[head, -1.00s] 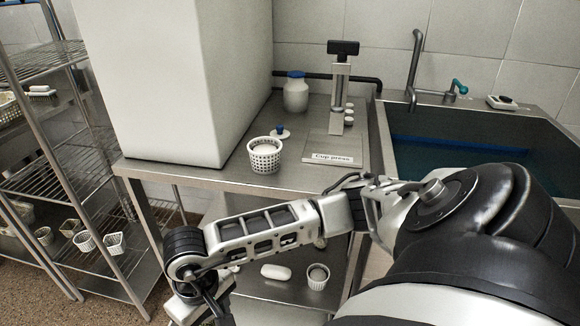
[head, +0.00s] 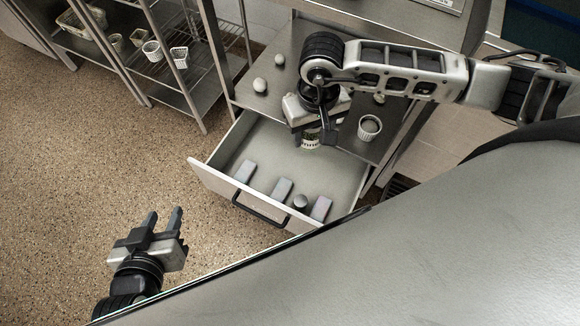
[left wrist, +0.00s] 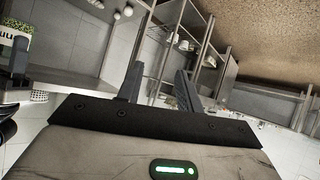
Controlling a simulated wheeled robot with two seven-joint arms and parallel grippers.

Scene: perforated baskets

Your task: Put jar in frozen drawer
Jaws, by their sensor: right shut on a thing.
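The drawer (head: 222,186) is pulled open under the steel counter in the head view. Several small pale blocks and a round dark-topped item lie along its front. My right gripper (head: 313,134) is shut on the jar (head: 311,143), a small pale container with a dark band, and holds it over the back part of the drawer. The gripper hides the jar's top. My left gripper (head: 165,215) is open and empty over the floor, left of the drawer front. Its separated fingers also show in the left wrist view (left wrist: 160,88). A labelled container (left wrist: 12,38), probably the jar, is cut off there.
A white ribbed cup (head: 369,128) and white rounded items (head: 260,85) stand on the shelf above the drawer. A wire rack (head: 190,75) with small baskets stands at the back left. The speckled floor (head: 90,170) left of the drawer is clear.

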